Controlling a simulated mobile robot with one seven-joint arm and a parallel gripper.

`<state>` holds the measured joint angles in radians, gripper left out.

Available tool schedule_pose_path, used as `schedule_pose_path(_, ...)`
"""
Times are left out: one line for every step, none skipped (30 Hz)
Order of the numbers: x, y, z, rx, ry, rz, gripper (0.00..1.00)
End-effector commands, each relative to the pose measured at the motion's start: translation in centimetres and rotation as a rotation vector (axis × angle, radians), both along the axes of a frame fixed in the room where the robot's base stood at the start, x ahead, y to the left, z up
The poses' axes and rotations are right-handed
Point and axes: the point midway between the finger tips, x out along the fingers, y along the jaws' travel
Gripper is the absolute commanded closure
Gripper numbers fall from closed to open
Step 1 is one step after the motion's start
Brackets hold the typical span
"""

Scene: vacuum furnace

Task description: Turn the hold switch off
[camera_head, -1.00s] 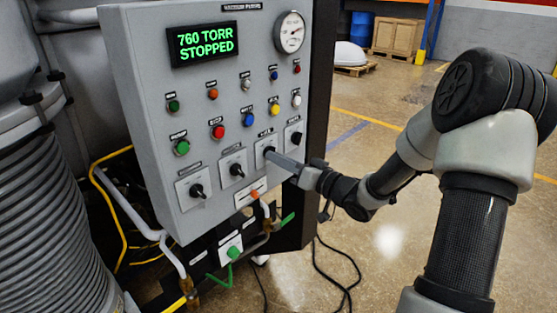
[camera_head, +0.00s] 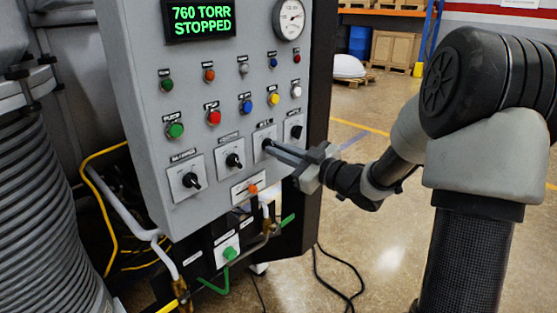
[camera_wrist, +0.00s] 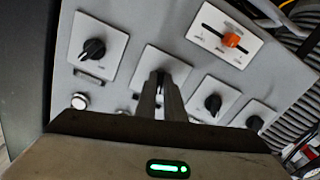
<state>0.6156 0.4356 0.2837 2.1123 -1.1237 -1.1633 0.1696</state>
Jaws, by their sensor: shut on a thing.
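The switch at my fingertips is a black rotary knob on a pale square plate (camera_head: 257,134), third from the left in the lower row of the control panel. Its label is too blurred to read for certain. My gripper (camera_head: 273,149) reaches in from the right and is shut on this knob. In the wrist view my gripper (camera_wrist: 161,98) covers much of the knob, and its plate (camera_wrist: 178,66) shows around the fingers. The fingers hide the knob's exact angle.
Similar black knobs flank it: one to the right (camera_head: 296,131), two to the left (camera_head: 234,160) (camera_head: 191,181). Coloured buttons sit above, under a green display (camera_head: 202,18) reading "760 TORR STOPPED". An orange slider (camera_head: 252,189) is below. Open floor lies right.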

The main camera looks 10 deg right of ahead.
Motion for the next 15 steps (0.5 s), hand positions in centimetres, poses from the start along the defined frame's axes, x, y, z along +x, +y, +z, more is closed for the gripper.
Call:
schedule_pose_path(-0.01, 0.02, -0.35, -0.028, -0.02, 0.001, 1.0)
schedule_pose_path(-0.01, 0.0, -0.33, -0.044, -0.032, 0.0, 1.0)
schedule_pose_path(0.0, -0.03, -0.31, -0.064, -0.046, 0.0, 1.0)
schedule_pose_path(0.0, -0.06, -0.31, -0.079, -0.056, 0.0, 1.0)
schedule_pose_path(0.0, -0.07, -0.31, -0.091, -0.065, 0.0, 1.0)
schedule_pose_path(0.0, -0.07, -0.28, -0.107, -0.077, 0.0, 1.0)
schedule_pose_path(0.01, -0.06, -0.24, -0.118, -0.084, 0.0, 1.0)
schedule_pose_path(0.01, -0.05, -0.22, -0.128, -0.092, 0.0, 1.0)
schedule_pose_path(0.01, -0.04, -0.19, -0.139, -0.1, 0.001, 1.0)
schedule_pose_path(0.0, -0.04, -0.18, -0.148, -0.106, 0.001, 1.0)
schedule_pose_path(0.01, -0.05, -0.16, -0.154, -0.111, 0.001, 1.0)
schedule_pose_path(0.02, -0.06, -0.15, -0.163, -0.117, 0.001, 1.0)
schedule_pose_path(0.02, -0.06, -0.14, -0.168, -0.119, 0.0, 1.0)
schedule_pose_path(0.02, -0.08, -0.12, -0.172, -0.122, 0.0, 1.0)
schedule_pose_path(0.02, -0.09, -0.11, -0.177, -0.126, -0.001, 1.0)
